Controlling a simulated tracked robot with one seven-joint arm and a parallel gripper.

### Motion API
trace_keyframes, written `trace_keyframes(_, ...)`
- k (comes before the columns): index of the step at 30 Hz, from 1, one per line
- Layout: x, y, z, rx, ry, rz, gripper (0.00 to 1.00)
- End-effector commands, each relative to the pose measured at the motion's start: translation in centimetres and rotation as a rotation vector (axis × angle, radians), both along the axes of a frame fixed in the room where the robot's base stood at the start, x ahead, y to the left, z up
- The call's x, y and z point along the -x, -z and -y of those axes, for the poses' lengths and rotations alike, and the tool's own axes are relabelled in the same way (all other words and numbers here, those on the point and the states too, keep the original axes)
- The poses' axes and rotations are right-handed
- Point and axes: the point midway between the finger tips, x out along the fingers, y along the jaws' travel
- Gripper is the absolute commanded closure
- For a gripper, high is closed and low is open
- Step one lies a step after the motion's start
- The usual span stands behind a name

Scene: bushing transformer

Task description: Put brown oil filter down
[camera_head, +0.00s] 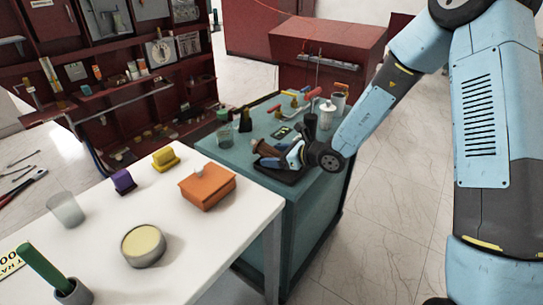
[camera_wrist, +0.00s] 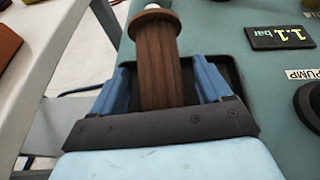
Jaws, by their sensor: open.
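The brown oil filter (camera_wrist: 158,62) is a ribbed brown cylinder with a wide round cap at its top end. In the wrist view it lies between the two blue fingers of my gripper (camera_wrist: 162,82), with a gap visible on its right side; contact on the left is hard to tell. In the head view the filter (camera_head: 266,149) shows as a small brown piece at my gripper (camera_head: 284,155), over a black tray (camera_head: 277,172) on the teal cabinet top. My gripper is open around the filter. The filter's lower end is hidden by the gripper body.
The teal cabinet top (camera_head: 232,143) also holds a dark green cup (camera_head: 245,121), a white-topped canister (camera_head: 327,115), red-handled valves and a pressure display (camera_wrist: 281,37). A white table (camera_head: 190,226) at left carries an orange box (camera_head: 207,187) and a round tin (camera_head: 143,246).

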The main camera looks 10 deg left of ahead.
Motion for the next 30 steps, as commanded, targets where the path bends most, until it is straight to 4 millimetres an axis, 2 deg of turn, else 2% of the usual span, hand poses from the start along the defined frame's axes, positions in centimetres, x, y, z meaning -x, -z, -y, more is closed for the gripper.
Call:
trace_keyframes(9,1.0,-2.4,5.9,0.002,0.005,0.003,0.22)
trace_keyframes(16,2.1,-3.9,9.4,0.001,0.004,0.003,0.22)
trace_keyframes(22,2.6,-4.6,10.9,0.001,0.002,0.002,0.22)
trace_keyframes(30,2.8,-4.8,11.3,0.001,0.000,0.003,0.22)
